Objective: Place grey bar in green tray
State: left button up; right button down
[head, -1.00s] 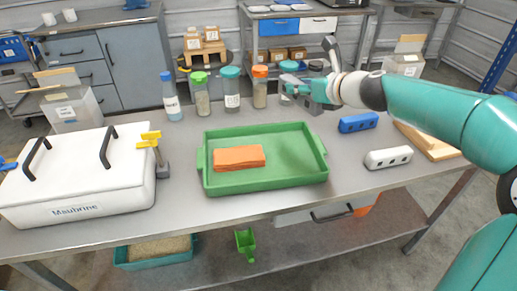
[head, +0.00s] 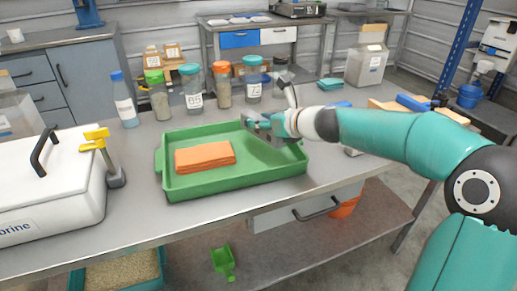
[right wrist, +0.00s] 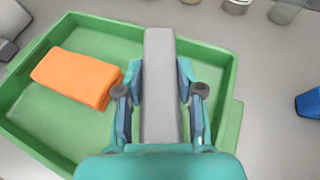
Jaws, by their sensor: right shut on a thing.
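The grey bar (right wrist: 160,85) is between the fingers of my right gripper (right wrist: 160,88), which is shut on it. In the head view the bar (head: 262,130) and my right gripper (head: 275,126) are over the right back part of the green tray (head: 245,189). The tray also shows below them in the right wrist view (right wrist: 42,150). Whether the bar touches the tray floor I cannot tell. An orange folded cloth (head: 205,157) lies in the left part of the tray. My left gripper is not in view.
Several lidded jars (head: 192,92) and a blue-capped bottle (head: 125,103) stand behind the tray. A blue block (right wrist: 308,103) lies right of the tray.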

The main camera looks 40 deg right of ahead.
aim_at(262, 135)
jog(key=shift+f+b, duration=1.85)
jog(key=shift+f, duration=0.5)
jog(key=shift+r, duration=0.1)
jog(key=c, duration=0.7)
grip_release()
jog(key=p+v, duration=0.3)
jog(key=v, duration=0.8)
jog(key=shift+s+r, duration=0.25)
jog(key=shift+s, duration=0.3)
